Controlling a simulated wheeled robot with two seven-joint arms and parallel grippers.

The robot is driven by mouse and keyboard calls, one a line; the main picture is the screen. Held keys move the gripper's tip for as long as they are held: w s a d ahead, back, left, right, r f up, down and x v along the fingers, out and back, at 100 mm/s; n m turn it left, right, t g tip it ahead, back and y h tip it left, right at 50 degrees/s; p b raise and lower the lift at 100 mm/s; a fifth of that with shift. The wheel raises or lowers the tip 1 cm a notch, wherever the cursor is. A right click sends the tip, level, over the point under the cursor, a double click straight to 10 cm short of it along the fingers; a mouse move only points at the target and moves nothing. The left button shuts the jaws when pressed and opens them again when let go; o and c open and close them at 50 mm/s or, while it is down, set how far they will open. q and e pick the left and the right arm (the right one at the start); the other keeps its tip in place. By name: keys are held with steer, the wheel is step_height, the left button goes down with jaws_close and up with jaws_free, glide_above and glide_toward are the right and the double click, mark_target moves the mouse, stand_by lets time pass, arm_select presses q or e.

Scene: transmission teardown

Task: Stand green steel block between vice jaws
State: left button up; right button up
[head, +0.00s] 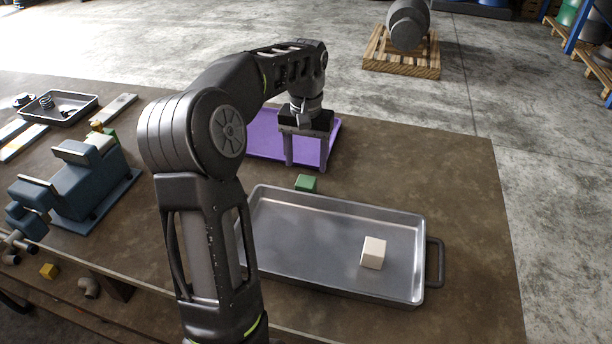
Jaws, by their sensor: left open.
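A small green block (306,184) sits on the table just behind the metal tray's far rim. My left gripper (306,164) is open, fingers pointing down, just behind and above this block and in front of part of the purple tray; nothing shows between its fingers. The blue-grey vice (92,186) stands at the left of the table, with grey jaw pieces on top. Another green piece (110,133) shows partly behind the vice, beside a cream block and a yellow piece. My right gripper is out of view.
The metal tray (330,207) holds a cream cube (373,253) and has a handle at its right. The purple tray (262,138) lies behind. A dark parts tray (85,103) is at the far left. My left arm hides the table's middle. The right table side is clear.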

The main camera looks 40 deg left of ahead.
mark_target(306, 181)
arm_select(q)
step_height(306, 181, up, 5)
steer(key=shift+f+p, duration=0.2)
steer(key=shift+p, duration=0.55)
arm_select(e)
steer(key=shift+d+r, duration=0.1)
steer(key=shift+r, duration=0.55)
arm_select(q)
steer(key=shift+o, duration=0.4)
